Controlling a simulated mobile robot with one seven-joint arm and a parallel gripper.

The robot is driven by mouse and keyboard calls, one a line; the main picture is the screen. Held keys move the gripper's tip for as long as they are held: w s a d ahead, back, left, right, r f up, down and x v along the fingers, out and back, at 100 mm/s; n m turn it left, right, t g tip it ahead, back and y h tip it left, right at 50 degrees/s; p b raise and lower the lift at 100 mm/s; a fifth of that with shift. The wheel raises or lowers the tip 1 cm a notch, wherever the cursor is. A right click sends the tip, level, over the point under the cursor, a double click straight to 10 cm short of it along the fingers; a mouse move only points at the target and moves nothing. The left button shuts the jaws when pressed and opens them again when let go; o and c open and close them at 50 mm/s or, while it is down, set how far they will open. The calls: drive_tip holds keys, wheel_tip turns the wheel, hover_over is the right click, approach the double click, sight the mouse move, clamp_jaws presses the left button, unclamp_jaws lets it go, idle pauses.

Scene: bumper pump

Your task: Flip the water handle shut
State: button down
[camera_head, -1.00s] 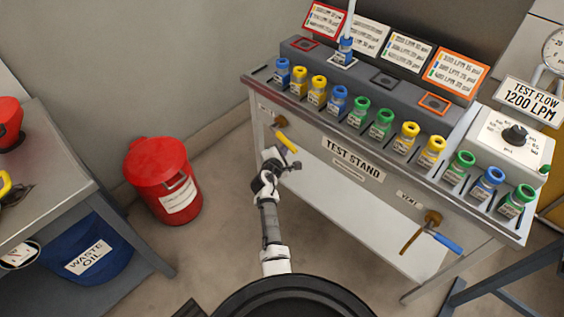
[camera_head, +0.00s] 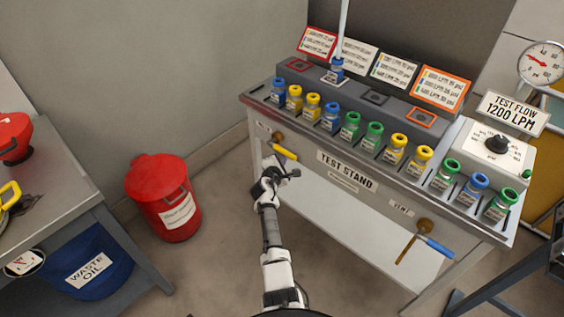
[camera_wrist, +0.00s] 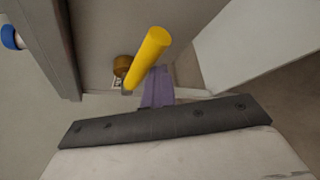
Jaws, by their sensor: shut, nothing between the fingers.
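A brass valve (camera_head: 277,138) with a yellow handle (camera_head: 286,152) is on the left of the test stand's front. The small label beside it is too small to read. The handle slopes down to the right. My gripper (camera_head: 291,173) is shut and empty, just below the handle. In the wrist view the yellow handle (camera_wrist: 148,58) crosses in front of the purple fingers of my gripper (camera_wrist: 158,88), with the brass valve (camera_wrist: 121,66) behind. I cannot tell whether they touch. A second valve (camera_head: 425,226) with a blue handle (camera_head: 435,248) is at the right, by the vent label.
The test stand (camera_head: 345,172) carries a row of several colored bottles along its top edge. A red bin (camera_head: 163,197) stands on the floor to the left. A blue waste oil drum (camera_head: 94,267) is under the left table (camera_head: 75,180). The floor between is clear.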

drive_tip(key=shift+w+d+r, duration=0.1)
drive_tip(key=shift+w+r, duration=0.1)
drive_tip(key=shift+r, duration=0.35)
drive_tip(key=shift+f, duration=0.15)
wheel_tip(320, 180, down, 5)
drive_tip(key=b, duration=0.4)
drive_tip(key=s+a+r, duration=0.5)
drive_tip(key=s, duration=0.3)
drive_tip(key=shift+a+r+p, duration=0.2)
drive_tip(key=shift+a+p, duration=0.15)
drive_tip(key=shift+a, duration=0.1)
